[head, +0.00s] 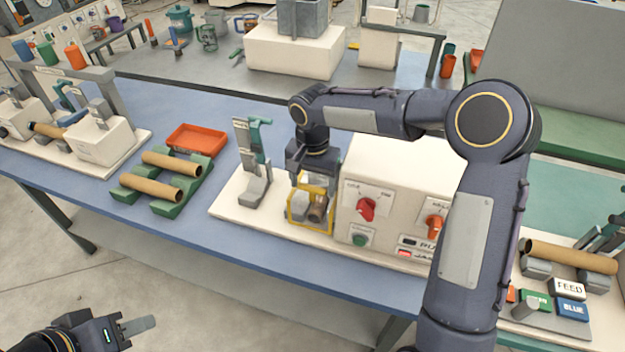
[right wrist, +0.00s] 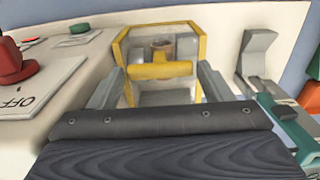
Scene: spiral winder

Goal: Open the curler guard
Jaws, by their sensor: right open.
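The curler guard (head: 291,212) is a yellow-framed box with clear panels on the front of the cream machine, left of its red knob. It appears lowered over a brown part inside. In the right wrist view the guard (right wrist: 122,52) shows a thick yellow bar (right wrist: 160,71) across its near side. My right gripper (head: 312,176) is above the guard and points down at it. In the right wrist view its open fingers (right wrist: 158,82) lie on either side of the bar, with no clear contact. My left gripper (head: 137,325) is low at bottom left, away from the bench; its jaw gap is unclear.
The machine carries a red knob (head: 366,208) and a green button (head: 359,240). A grey and teal clamp stand (head: 254,160) rises just left of the guard. Cardboard tubes (head: 150,187) lie on a green rack near an orange tray (head: 196,139). Blue bench top is clear between.

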